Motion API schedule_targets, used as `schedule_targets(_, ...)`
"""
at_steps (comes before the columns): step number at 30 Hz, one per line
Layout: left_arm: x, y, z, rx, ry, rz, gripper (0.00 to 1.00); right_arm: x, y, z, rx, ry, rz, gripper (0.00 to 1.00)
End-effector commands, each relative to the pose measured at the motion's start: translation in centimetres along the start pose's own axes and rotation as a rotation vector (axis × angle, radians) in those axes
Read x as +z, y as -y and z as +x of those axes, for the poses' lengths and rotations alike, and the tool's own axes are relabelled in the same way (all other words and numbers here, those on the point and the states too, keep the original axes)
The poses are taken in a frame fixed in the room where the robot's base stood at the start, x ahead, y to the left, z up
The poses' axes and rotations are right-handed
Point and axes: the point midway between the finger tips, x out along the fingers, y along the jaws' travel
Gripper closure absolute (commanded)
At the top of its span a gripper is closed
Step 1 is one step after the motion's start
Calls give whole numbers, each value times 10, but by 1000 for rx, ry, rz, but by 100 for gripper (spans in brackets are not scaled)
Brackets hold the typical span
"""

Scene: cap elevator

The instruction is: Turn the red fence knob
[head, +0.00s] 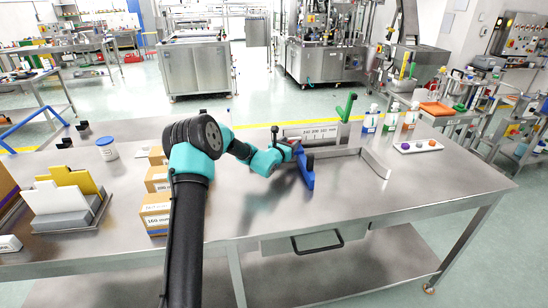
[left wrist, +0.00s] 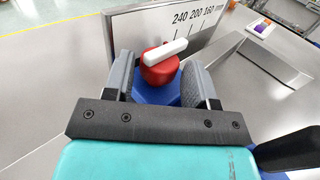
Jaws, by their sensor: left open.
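The red fence knob (left wrist: 158,72) shows in the left wrist view, a round red cap with a white bar (left wrist: 165,52) across its top. The bar slants up to the right. The knob sits above a blue part (left wrist: 158,95). My left gripper (left wrist: 160,78) is open, with one grey finger on each side of the knob; I cannot tell whether either finger touches it. In the head view my left gripper (head: 290,147) is at the blue fence part (head: 306,170), and the knob is mostly hidden there. My right gripper is in neither view.
A metal plate with a millimetre scale (left wrist: 181,22) stands behind the knob. An angled metal rail (head: 375,163) and a green lever (head: 346,106) are to the right. Boxes (head: 156,212) stand left of my arm. The front right of the steel table (head: 400,200) is clear.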

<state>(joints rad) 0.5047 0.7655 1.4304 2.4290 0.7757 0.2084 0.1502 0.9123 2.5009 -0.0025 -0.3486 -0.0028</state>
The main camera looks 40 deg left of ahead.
Motion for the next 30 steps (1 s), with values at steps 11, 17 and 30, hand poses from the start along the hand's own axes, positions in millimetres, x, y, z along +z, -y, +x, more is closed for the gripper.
schedule_targets(11,0,-1,-59,2,-2,-1,48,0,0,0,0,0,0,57)
schedule_targets(17,0,0,-96,2,-3,-1,48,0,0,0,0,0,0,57)
schedule_targets(30,0,0,-159,1,-1,0,48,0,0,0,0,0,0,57)
